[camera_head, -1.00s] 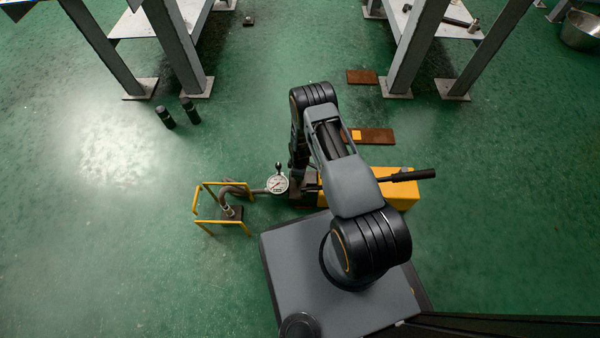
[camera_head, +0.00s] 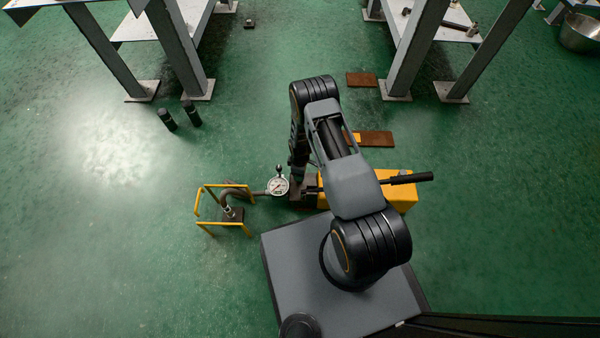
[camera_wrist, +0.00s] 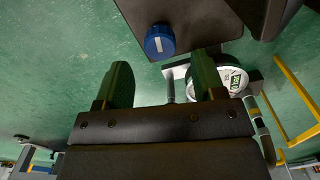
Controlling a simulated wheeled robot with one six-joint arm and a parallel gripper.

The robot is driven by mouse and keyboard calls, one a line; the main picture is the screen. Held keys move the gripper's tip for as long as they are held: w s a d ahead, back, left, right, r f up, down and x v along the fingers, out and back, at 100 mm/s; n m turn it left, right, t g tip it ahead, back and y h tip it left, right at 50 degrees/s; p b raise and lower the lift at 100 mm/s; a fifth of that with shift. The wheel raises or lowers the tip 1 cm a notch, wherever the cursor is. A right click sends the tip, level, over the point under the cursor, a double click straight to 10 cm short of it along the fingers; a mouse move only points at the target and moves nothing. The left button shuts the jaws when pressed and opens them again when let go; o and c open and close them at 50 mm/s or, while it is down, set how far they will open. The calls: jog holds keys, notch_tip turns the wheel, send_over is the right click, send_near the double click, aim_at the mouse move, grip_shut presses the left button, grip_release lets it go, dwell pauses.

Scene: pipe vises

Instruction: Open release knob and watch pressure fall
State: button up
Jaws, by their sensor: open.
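The release knob, a blue round cap with a white bar mark (camera_wrist: 160,42), sits at the edge of a dark block in the wrist view. My gripper (camera_wrist: 162,84) is open. Its two green fingers are apart, and the knob shows beyond and between their tips, with no contact visible. The pressure gauge (camera_wrist: 235,80) is partly behind the right finger; its white dial also shows in the head view (camera_head: 277,185), where the needle is too small to read. The yellow pump body (camera_head: 398,190) with its black handle (camera_head: 410,178) is partly behind my arm. The knob and fingertips are not clear in the head view.
A yellow tube frame (camera_head: 224,208) with a hose stands left of the gauge. Two black cylinders (camera_head: 178,115) stand on the floor further back. Brown plates (camera_head: 376,138) lie behind the pump. Steel table legs (camera_head: 182,60) stand at the back. Green floor at left is clear.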

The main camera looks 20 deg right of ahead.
notch_tip(320, 180, up, 10)
jog(key=p, duration=0.3)
dwell(0.6)
notch_tip(320, 180, up, 38)
jog(key=m+t+p, duration=0.2)
jog(key=m+p, duration=0.3)
jog(key=p, duration=1)
jog(key=s+r+m+p, duration=0.2)
jog(key=s+r+p, duration=0.3)
jog(key=r, duration=0.7)
jog(key=s+r+m+t+p, duration=0.1)
jog(key=s+r+p, duration=0.5)
jog(key=r, duration=0.6)
jog(key=s+r+m+p, duration=0.4)
jog(key=s+r+p, duration=0.2)
jog(key=r, duration=0.6)
jog(key=shift+a+r+t, duration=0.15)
jog(key=shift+r+t, duration=0.15)
